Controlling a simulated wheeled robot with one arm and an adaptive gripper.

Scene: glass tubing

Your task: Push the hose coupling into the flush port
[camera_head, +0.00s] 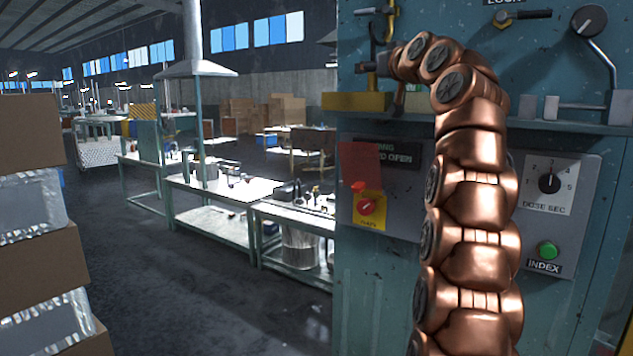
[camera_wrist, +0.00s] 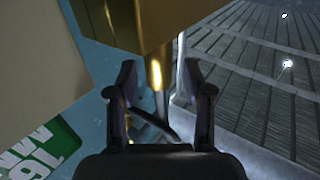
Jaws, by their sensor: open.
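My gripper (camera_wrist: 162,85) is open in the wrist view, with one dark finger on each side. A narrow brass cylinder (camera_wrist: 157,72), perhaps the hose coupling, shows between the fingers with space on both sides. A dark curved hose-like piece (camera_wrist: 152,122) runs below it. A large brass block (camera_wrist: 125,22) fills the top of that view, above the cylinder. In the head view my gripper (camera_head: 373,62) is small and dark, by the teal machine's upper left, above a yellow block (camera_head: 356,101). I cannot make out the flush port; my copper arm covers part of the panel.
Cardboard boxes (camera_head: 30,130) stand at left. Workbenches (camera_head: 225,185) stand behind; open floor lies between.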

